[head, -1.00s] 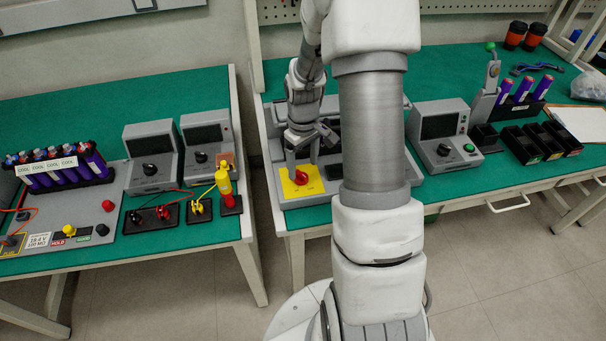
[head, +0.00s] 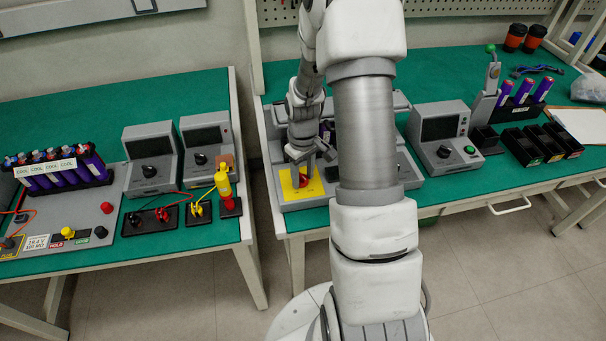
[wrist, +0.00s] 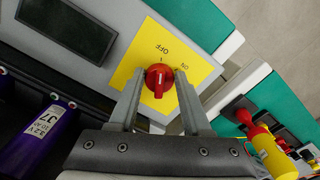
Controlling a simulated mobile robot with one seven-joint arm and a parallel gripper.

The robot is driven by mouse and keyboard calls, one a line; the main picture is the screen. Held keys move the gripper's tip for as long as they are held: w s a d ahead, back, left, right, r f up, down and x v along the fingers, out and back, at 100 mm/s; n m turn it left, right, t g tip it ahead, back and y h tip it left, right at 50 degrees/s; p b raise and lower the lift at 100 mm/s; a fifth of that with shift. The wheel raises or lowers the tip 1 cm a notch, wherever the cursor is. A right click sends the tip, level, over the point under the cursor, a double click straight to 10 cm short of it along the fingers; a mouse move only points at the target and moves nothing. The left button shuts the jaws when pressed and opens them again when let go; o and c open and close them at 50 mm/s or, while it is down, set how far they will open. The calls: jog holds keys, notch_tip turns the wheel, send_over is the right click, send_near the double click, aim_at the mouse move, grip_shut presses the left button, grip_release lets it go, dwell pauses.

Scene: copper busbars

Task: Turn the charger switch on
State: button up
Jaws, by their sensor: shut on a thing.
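The charger switch is a red rotary knob (wrist: 158,80) on a yellow plate (wrist: 205,68) marked OFF and ON. In the wrist view its grip bar lies roughly in line with the OFF mark, with the ON mark off to the right. My gripper (wrist: 160,84) has one finger on each side of the knob and is shut on it. In the head view the knob (head: 303,180) and yellow plate (head: 288,190) sit at the front of the grey charger (head: 325,196), with my gripper (head: 301,170) over the knob, partly covering it.
A purple cell (wrist: 38,138) lies in a dark slot beside the plate in the wrist view. A yellow and red tool (head: 223,183) stands on the left bench. A grey meter box (head: 441,135) stands right of the charger. A gap separates the benches.

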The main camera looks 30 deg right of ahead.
grip_shut()
jog(key=m, duration=0.3)
jog(key=m+b, duration=0.1)
jog(key=m, duration=0.1)
jog(key=shift+a+m, duration=0.2)
jog(key=shift+m, duration=0.2)
jog(key=m, duration=0.6)
jog(key=shift+w+a, duration=0.1)
jog(key=shift+a, duration=0.05)
jog(key=o, duration=1.1)
grip_release()
